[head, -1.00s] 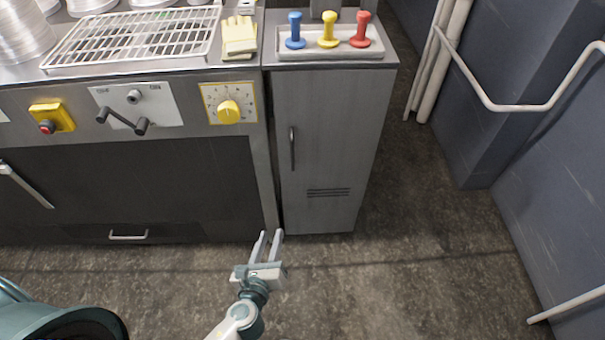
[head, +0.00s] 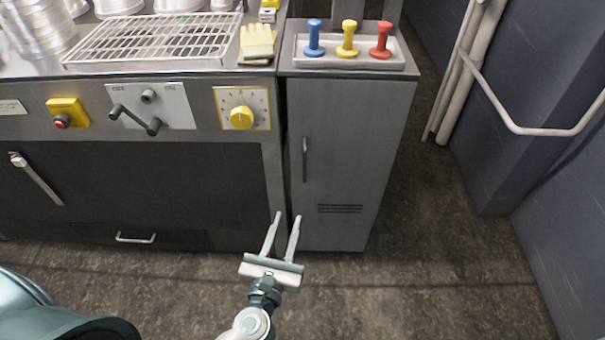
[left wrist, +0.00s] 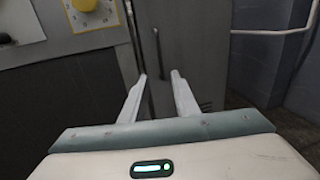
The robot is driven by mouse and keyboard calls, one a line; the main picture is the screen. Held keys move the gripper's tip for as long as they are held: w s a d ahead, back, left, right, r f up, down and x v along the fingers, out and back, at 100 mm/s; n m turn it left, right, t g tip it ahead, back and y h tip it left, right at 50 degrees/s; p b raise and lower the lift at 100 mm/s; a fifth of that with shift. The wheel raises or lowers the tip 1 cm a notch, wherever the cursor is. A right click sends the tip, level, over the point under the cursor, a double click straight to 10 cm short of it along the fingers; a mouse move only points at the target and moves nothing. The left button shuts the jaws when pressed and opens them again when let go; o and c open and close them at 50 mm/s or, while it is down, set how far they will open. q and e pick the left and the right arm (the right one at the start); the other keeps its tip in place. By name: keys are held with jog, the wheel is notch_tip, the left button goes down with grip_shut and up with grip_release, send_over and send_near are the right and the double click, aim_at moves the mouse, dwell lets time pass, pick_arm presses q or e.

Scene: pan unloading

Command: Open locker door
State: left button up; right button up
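The grey locker (head: 345,150) stands right of the oven unit, with its door closed. Its dark vertical handle (head: 305,160) is on the door's left side, and a vent slot sits low on the door. My left gripper (head: 287,216) is open and empty, below and a little left of the handle, with its fingers pointing toward the locker. In the left wrist view the handle (left wrist: 157,52) shows ahead, above and between the open fingertips (left wrist: 158,76), apart from them. My right gripper is not in view.
The oven unit (head: 130,185) with knob, levers and red button is left of the locker. A tray with blue, yellow and red handled pieces (head: 346,52) lies on top of the locker. Blue walls with white pipes (head: 520,125) stand at right. Floor before the locker is clear.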

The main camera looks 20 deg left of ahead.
aim_at(304, 168)
pick_arm(q)
jog(key=w, duration=0.5)
jog(key=w+a, duration=0.1)
jog(key=w, duration=1)
jog(key=shift+w+a+p, duration=0.2)
jog(key=shift+p, duration=0.2)
grip_shut()
